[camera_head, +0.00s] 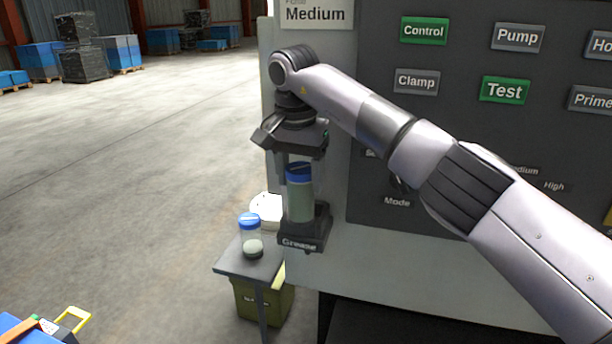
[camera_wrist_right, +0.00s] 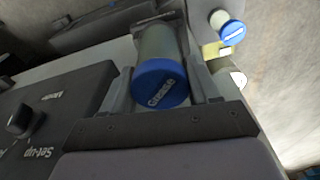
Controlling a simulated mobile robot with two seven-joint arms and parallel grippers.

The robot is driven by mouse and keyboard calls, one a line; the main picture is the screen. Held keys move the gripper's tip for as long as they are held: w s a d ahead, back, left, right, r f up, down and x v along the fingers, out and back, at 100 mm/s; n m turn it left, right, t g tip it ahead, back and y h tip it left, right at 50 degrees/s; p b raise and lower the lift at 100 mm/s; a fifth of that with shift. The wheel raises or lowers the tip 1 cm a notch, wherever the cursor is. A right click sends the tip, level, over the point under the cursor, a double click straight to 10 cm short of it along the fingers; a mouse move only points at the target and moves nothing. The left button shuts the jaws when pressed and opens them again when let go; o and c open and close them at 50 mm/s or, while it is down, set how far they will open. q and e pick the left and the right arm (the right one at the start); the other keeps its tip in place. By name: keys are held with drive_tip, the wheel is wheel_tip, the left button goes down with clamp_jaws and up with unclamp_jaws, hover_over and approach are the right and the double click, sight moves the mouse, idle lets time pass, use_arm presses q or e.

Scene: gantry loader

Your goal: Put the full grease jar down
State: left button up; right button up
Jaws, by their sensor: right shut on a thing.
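The full grease jar (camera_head: 300,200) has a blue lid and grey-green contents. It stands upright at the dark holder marked Grease (camera_head: 304,243), on the side of the machine panel. I cannot tell whether its base rests in the holder. My right gripper (camera_head: 298,160) comes from above and is shut on this jar near its lid. In the right wrist view the blue lid (camera_wrist_right: 160,83), with Grease written on it, lies between the two fingers. A second jar (camera_head: 250,238), blue-lidded and mostly empty, stands on the small side table (camera_head: 238,266). My left gripper is out of view.
The machine panel (camera_head: 400,130) with buttons stands close behind and right of my arm. A white round thing (camera_head: 267,208) is behind the second jar. A green bin (camera_head: 272,303) is under the side table. Open floor (camera_head: 130,180) lies to the left.

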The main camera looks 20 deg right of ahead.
drive_tip(key=shift+w+d+r+p, duration=0.15)
drive_tip(key=shift+w+d+p, duration=0.25)
drive_tip(key=shift+w, duration=0.15)
drive_tip(key=shift+w+d+r+p, duration=0.1)
drive_tip(key=shift+w+d+p, duration=0.15)
drive_tip(key=shift+w+p, duration=0.2)
drive_tip(key=shift+w+d+f, duration=0.15)
drive_tip(key=shift+w+d, duration=0.15)
drive_tip(key=shift+w, duration=0.1)
drive_tip(key=shift+f+p, duration=0.4)
drive_tip(key=shift+f, duration=1.4)
drive_tip(key=o, duration=1.3)
drive_tip(key=shift+f, duration=0.15)
drive_tip(key=r, duration=0.8)
drive_tip(key=s+r, duration=0.1)
drive_tip(key=r, duration=0.3)
drive_tip(key=shift+a+r, duration=0.1)
drive_tip(key=shift+a, duration=0.3)
